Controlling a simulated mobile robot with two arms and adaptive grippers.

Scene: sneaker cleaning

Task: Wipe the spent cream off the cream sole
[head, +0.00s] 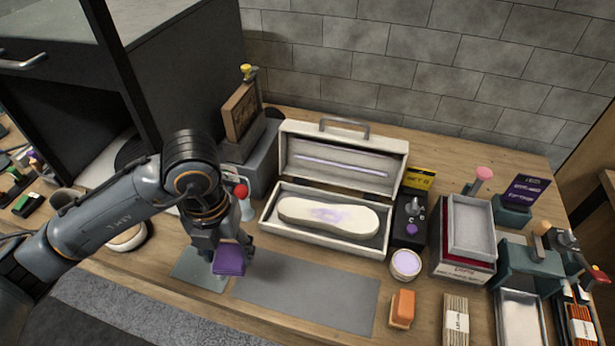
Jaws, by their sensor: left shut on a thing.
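The cream sole (328,216) lies in the lower part of an open cream-coloured case (262,222) near the middle of the table. A pale purple smear of cream (327,213) shows on the middle of its upper face. My left gripper (225,252) points down at the left of the case, in front of it, and is shut on a folded purple cloth (228,262). The cloth is over a grey-green pad (200,272); I cannot tell whether it touches it. My right gripper is not in view.
A grey mat (310,290) lies bare in front of the case. To the right are a round tub of lilac cream (405,264), an orange block (402,306), a black device (408,221) and stacked grey trays (470,228). The case lid (342,160) stands open behind the sole.

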